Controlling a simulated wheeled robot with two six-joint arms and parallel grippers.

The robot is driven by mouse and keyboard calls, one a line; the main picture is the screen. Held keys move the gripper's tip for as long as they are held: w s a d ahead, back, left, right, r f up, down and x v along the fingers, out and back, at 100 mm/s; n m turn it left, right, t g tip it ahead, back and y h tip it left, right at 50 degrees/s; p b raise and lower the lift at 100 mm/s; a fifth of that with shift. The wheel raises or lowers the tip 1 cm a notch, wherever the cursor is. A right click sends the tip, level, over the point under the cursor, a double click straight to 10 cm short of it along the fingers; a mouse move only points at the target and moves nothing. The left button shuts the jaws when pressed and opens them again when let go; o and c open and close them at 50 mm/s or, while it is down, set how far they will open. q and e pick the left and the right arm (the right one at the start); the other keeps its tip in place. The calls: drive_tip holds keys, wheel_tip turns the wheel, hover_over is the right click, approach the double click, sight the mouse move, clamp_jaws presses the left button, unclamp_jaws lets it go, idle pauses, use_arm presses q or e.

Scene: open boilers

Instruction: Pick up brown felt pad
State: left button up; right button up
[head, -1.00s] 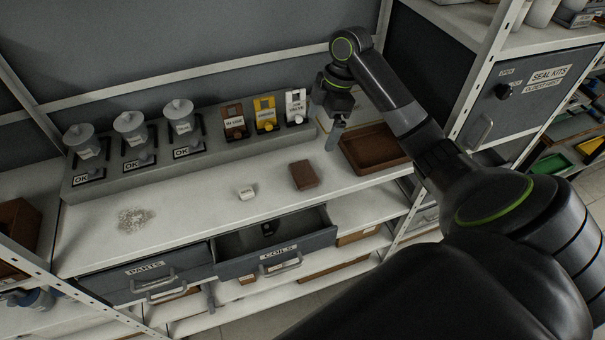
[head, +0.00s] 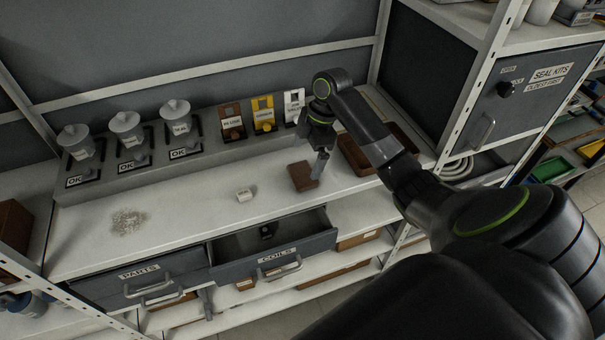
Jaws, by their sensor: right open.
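The brown felt pad (head: 301,176) is a small dark-brown block lying flat on the white worktop, right of the middle. My right gripper (head: 318,168) points down at the pad's right side, with its fingers very close to it. The right jaws are open and hold nothing visible. I cannot tell whether a finger touches the pad, and the fingers hide part of its right edge. My left gripper is not in view.
A brown tray (head: 352,157) lies right of the pad, partly behind my arm. A small white block (head: 244,195) lies to the left. The open COILS drawer (head: 275,254) juts out below. A grey ledge (head: 107,184) with canisters and tagged holders stands behind.

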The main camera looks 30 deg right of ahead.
sight(302, 172)
drive_tip(key=shift+a+f+p, duration=0.1)
drive_tip(key=shift+f+p, duration=0.2)
drive_tip(key=p+x, duration=0.2)
drive_tip(key=x, duration=0.2)
drive_tip(key=shift+s+f, duration=0.1)
drive_tip(key=shift+s, duration=0.05)
drive_tip(key=shift+f, duration=0.3)
drive_tip(key=c, duration=0.9)
wheel_tip(302, 172, up, 10)
drive_tip(key=b, duration=0.3)
